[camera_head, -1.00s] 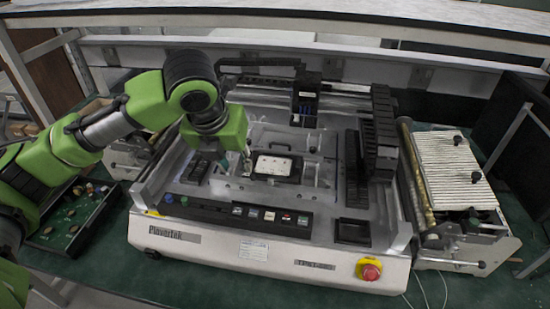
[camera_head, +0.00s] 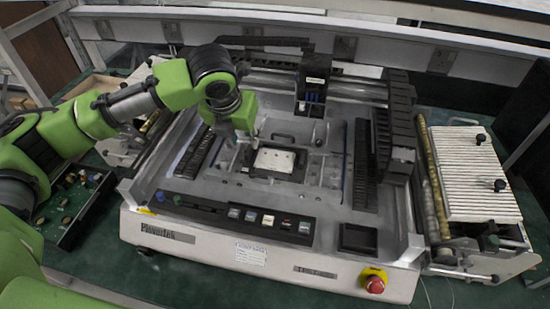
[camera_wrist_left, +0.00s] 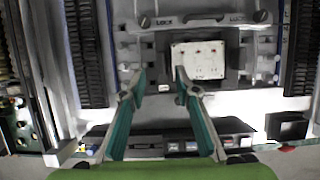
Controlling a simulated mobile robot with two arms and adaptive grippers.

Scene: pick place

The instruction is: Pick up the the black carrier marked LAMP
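A black carrier (camera_head: 299,168) with a white plate (camera_head: 275,160) on it sits in the middle of the machine bed. No LAMP marking is readable on it. In the left wrist view the white plate (camera_wrist_left: 198,60) shows at upper right, with the dark carrier (camera_wrist_left: 233,58) around it. My left gripper (camera_wrist_left: 159,78) is open and empty; its right fingertip overlaps the plate's left edge in that view. In the head view the left gripper (camera_head: 231,138) is just left of the carrier, its fingers small and partly hidden. My right gripper is out of view.
The machine (camera_head: 210,245) has a front button panel and a red stop button (camera_head: 374,284). A black upright unit (camera_head: 312,82) stands behind the carrier, and black slotted rails flank the bed.

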